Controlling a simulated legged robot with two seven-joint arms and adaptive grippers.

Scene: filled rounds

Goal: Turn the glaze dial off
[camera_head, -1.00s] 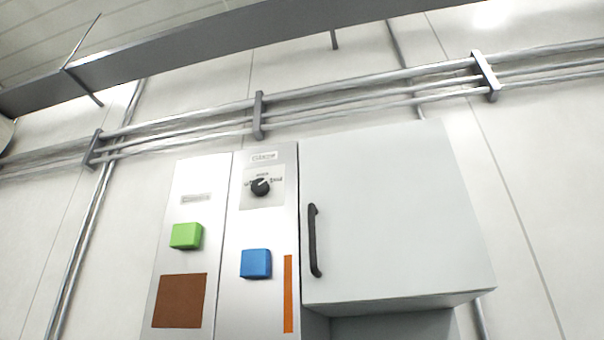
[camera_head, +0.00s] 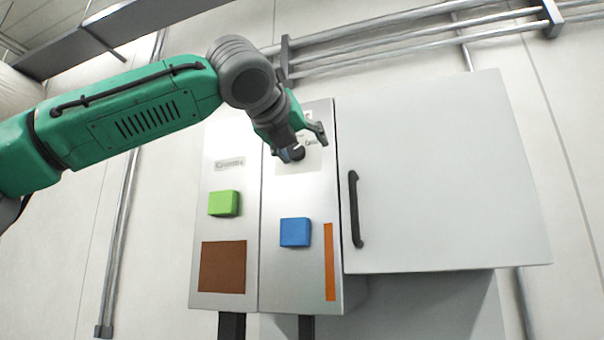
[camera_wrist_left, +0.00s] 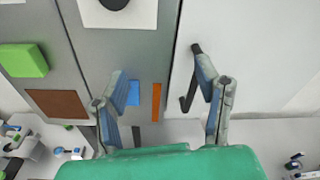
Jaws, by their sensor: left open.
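The glaze dial (camera_head: 297,153) is a round black knob on a white plate, high on the right-hand grey panel (camera_head: 285,190). My left gripper (camera_head: 303,146) is open in front of it in the head view and partly hides the dial and its labels. In the left wrist view the dial (camera_wrist_left: 114,3) is cut by the top edge, above and left of the open, empty fingers (camera_wrist_left: 160,72). I cannot tell where the dial points or whether a finger touches it. My right gripper is not in view.
A green button (camera_head: 223,203) and brown patch (camera_head: 222,267) are on the left panel. A blue button (camera_head: 294,232) and orange strip (camera_head: 329,262) sit below the dial. A cabinet (camera_head: 440,180) with a black handle (camera_head: 355,209) adjoins right. Pipes (camera_head: 420,38) run above.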

